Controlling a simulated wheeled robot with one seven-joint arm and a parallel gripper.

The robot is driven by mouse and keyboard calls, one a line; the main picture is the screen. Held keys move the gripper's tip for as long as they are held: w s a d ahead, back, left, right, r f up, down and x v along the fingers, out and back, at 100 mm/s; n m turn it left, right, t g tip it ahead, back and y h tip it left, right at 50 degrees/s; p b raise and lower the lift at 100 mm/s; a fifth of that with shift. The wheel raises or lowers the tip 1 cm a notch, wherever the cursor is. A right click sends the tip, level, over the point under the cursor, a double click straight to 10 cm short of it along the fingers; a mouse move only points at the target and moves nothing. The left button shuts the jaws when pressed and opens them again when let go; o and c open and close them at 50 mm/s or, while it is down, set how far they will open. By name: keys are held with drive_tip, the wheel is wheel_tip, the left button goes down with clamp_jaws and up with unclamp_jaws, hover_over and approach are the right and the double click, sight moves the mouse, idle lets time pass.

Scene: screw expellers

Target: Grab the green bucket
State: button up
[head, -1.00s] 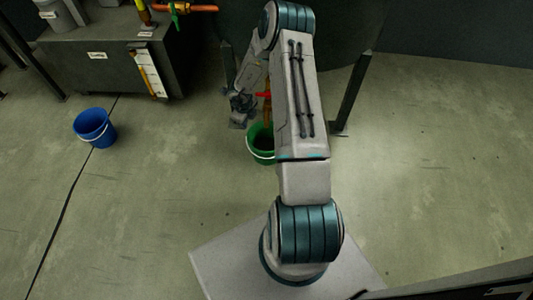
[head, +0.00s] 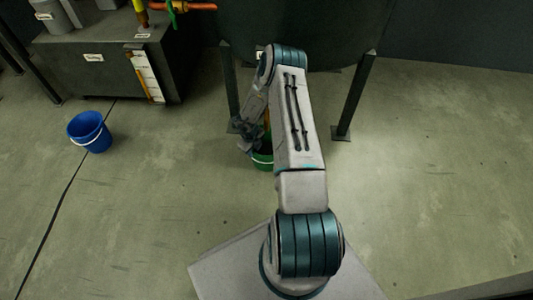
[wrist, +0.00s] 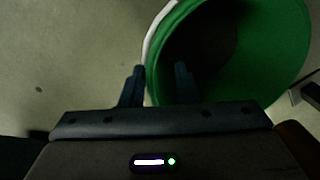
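The green bucket (head: 262,160) stands on the floor under the tank, mostly hidden behind my arm in the head view. In the wrist view the green bucket (wrist: 228,92) fills the upper right, with its white handle lying along the left rim. My gripper (wrist: 160,72) is open at the near left rim. One finger is outside the bucket wall and the other shows over the bucket's opening, so the rim lies between them. In the head view my gripper (head: 246,143) is low beside the bucket; its fingers are too small to make out there.
A blue bucket (head: 90,132) with a white handle stands on the floor at the left. A dark machine box (head: 110,65) is at the back left. The tank's legs (head: 354,95) flank the bucket area. The floor at the right is clear.

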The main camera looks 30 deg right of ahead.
sight(255, 157)
drive_tip(key=f, duration=0.1)
drive_tip(key=f+b, duration=0.2)
drive_tip(key=f, duration=0.1)
drive_tip(key=shift+s+d, duration=0.1)
drive_tip(key=shift+s, duration=0.25)
drive_tip(key=shift+w+d+f+b, duration=0.1)
drive_tip(key=shift+f+b, duration=0.25)
drive_tip(key=shift+f, duration=0.05)
clamp_jaws()
drive_tip(key=shift+r, duration=0.1)
idle(0.6)
